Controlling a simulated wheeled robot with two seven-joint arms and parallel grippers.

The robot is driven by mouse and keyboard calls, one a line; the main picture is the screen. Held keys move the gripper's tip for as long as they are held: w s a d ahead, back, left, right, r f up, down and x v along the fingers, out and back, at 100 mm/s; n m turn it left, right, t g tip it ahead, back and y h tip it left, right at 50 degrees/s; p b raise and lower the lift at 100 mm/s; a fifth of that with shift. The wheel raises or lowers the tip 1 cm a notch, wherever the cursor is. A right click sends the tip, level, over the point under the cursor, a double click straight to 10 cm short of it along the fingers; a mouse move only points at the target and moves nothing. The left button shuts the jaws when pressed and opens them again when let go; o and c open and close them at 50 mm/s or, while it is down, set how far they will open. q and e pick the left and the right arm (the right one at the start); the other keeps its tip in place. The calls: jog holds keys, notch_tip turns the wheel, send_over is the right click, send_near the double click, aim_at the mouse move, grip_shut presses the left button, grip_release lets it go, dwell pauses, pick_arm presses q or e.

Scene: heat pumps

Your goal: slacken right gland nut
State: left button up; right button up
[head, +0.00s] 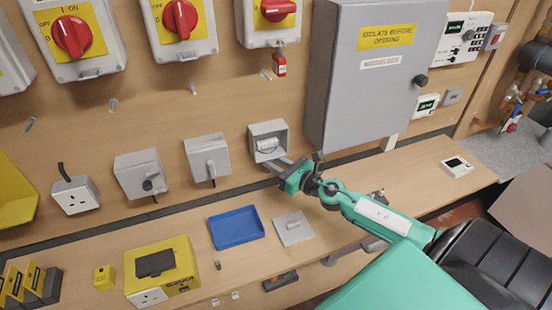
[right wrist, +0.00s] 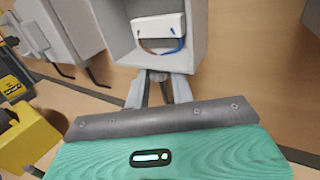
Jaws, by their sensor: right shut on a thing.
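An open grey box (head: 283,130) is on the wall, with a white terminal block (head: 268,145) inside; the block (right wrist: 158,27) and its blue and brown wires show in the right wrist view. My right gripper (head: 272,162) reaches in from the right to just under this box. In the right wrist view its fingers (right wrist: 160,84) are closed around the gland nut below the box (right wrist: 185,62). The nut is small and mostly hidden between the fingers. My left gripper is not in view.
Two closed grey boxes (head: 140,172) (head: 207,157) are on the wall to the left. A large grey cabinet (head: 365,90) is above right. A blue tray (head: 237,228) and a grey plate (head: 304,236) lie on the bench. A yellow unit (head: 180,250) stands left of them.

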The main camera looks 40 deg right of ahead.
jog(key=m+h+p, duration=0.1)
jog(key=h+p, duration=0.1)
jog(key=m+h+p, duration=0.2)
jog(key=p, duration=0.1)
jog(key=a+m+h+p, duration=0.1)
jog(key=h+p, duration=0.2)
jog(key=shift+a+r+m, duration=0.1)
jog(key=shift+r+m, duration=0.15)
jog(key=shift+m, duration=0.15)
jog(key=shift+w+a+f+m+g+h, duration=0.2)
jog(key=shift+m+g+h, duration=0.75)
jog(key=shift+m+h, duration=0.75)
jog(key=shift+w+a+r+m+g+h, duration=0.1)
jog(key=shift+a+m+g+h, duration=0.15)
jog(key=shift+m+g+h, duration=1.4)
jog(key=shift+w+a+f+m+g+h, duration=0.25)
jog(key=shift+m+h, duration=0.6)
jog(key=shift+h, duration=1.7)
jog(key=shift+s+r, duration=0.1)
jog(key=shift+r, duration=0.05)
jog(key=o, duration=1)
